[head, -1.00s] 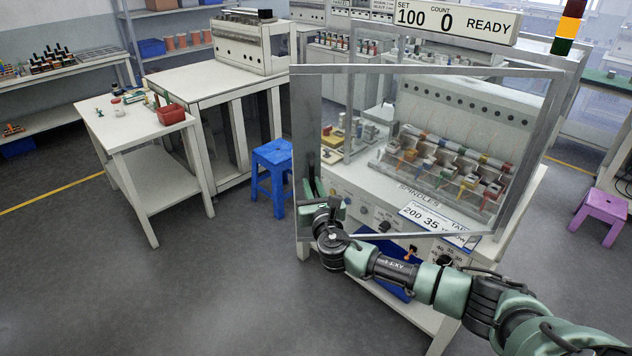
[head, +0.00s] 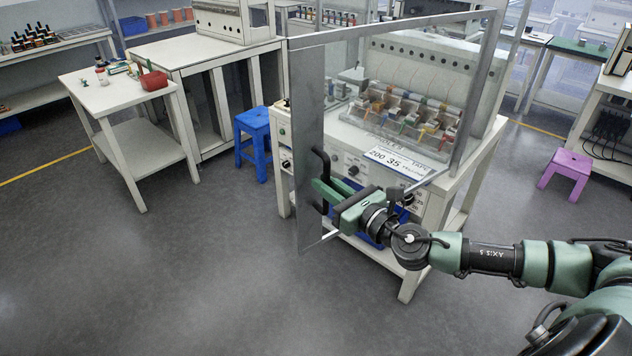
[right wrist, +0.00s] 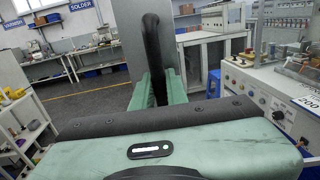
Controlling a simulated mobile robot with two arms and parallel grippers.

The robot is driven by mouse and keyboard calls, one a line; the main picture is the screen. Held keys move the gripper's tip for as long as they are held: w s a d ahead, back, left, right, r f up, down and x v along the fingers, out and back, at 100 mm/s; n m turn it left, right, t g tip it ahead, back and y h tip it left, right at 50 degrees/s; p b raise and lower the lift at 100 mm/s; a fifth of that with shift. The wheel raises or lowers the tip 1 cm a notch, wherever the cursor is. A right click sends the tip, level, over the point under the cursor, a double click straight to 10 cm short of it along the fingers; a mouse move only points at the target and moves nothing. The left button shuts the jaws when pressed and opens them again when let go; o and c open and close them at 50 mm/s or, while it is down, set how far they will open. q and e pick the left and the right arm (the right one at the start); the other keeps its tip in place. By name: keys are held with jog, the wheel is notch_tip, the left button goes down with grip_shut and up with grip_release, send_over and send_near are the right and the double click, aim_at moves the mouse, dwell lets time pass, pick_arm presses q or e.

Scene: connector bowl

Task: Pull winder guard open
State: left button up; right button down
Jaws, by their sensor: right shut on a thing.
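The winder guard (head: 308,130) is a clear panel in a grey metal frame, hinged on the right side of the winder (head: 428,70). It stands swung out at an angle, its free left edge away from the machine. A black handle (head: 321,172) sits on that edge; it also shows in the right wrist view (right wrist: 152,50). My right gripper (head: 327,190) is shut on the handle, its green fingers on either side of it in the right wrist view (right wrist: 158,88). Spindles with coloured bobbins (head: 410,112) show through the panel. My left gripper is not in view.
A blue stool (head: 253,132) stands left of the winder and a purple stool (head: 568,172) to the right. A white side table (head: 125,95) with a red bin (head: 153,80) is at the left. The grey floor (head: 190,270) in front is clear.

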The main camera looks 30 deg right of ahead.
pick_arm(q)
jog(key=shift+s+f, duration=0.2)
pick_arm(e)
jog(key=shift+s+d+r, duration=0.1)
jog(key=shift+s+r, duration=0.05)
jog(key=shift+s, duration=0.55)
jog(key=c, duration=1.4)
grip_release()
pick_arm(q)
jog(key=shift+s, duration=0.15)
